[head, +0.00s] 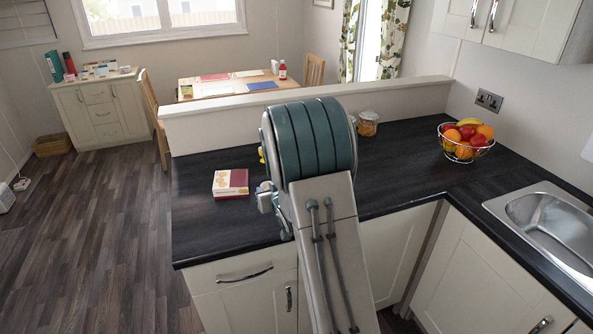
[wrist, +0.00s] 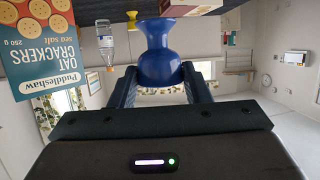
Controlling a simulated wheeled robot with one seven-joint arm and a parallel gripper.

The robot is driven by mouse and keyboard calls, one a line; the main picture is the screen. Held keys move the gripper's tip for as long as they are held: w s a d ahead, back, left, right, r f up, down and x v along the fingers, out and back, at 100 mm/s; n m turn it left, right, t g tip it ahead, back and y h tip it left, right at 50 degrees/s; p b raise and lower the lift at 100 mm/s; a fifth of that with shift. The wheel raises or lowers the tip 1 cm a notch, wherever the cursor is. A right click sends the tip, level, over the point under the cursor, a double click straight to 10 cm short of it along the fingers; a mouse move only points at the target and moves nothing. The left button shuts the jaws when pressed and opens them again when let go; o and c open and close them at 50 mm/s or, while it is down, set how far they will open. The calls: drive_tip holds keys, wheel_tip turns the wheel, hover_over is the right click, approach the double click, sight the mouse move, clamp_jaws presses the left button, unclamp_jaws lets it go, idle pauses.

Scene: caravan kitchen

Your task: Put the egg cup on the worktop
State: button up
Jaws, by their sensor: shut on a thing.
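In the wrist view a blue egg cup (wrist: 160,62) stands out between the two dark fingers of my gripper (wrist: 160,78). The fingers are shut on it, one on each side. The dark worktop (wrist: 212,38) lies beyond it at the top of this view. I cannot tell whether the cup touches it. In the head view the worktop (head: 405,175) runs across the middle. My own arm hides the gripper and the blue cup there.
A red-and-cream box (head: 231,183) lies left of my arm, with a small yellow thing (head: 262,155) partly hidden behind the arm. A cracker box (wrist: 40,45) and a clear bottle (wrist: 105,45) show in the wrist view. A fruit bowl (head: 465,153) and sink (head: 545,222) are right.

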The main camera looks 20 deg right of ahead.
drive_tip(key=shift+d+f, duration=0.15)
drive_tip(key=shift+f, duration=0.95)
drive_tip(key=shift+w+a+r, duration=0.1)
drive_tip(key=shift+a+r, duration=0.2)
drive_tip(key=shift+r, duration=0.7)
drive_tip(key=shift+a+r, duration=0.25)
drive_tip(key=shift+r, duration=0.75)
drive_tip(key=d+r+m+g+h, duration=0.3)
drive_tip(key=d+m+g+h, duration=0.3)
drive_tip(key=d, duration=0.5)
drive_tip(key=d+r+m+g+h, duration=0.4)
drive_tip(key=d+m+g+h, duration=0.2)
drive_tip(key=d+m, duration=0.4)
drive_tip(key=shift+w+d+r+m+g+h, duration=0.35)
drive_tip(key=shift+d+h, duration=0.55)
drive_tip(key=shift+d, duration=0.4)
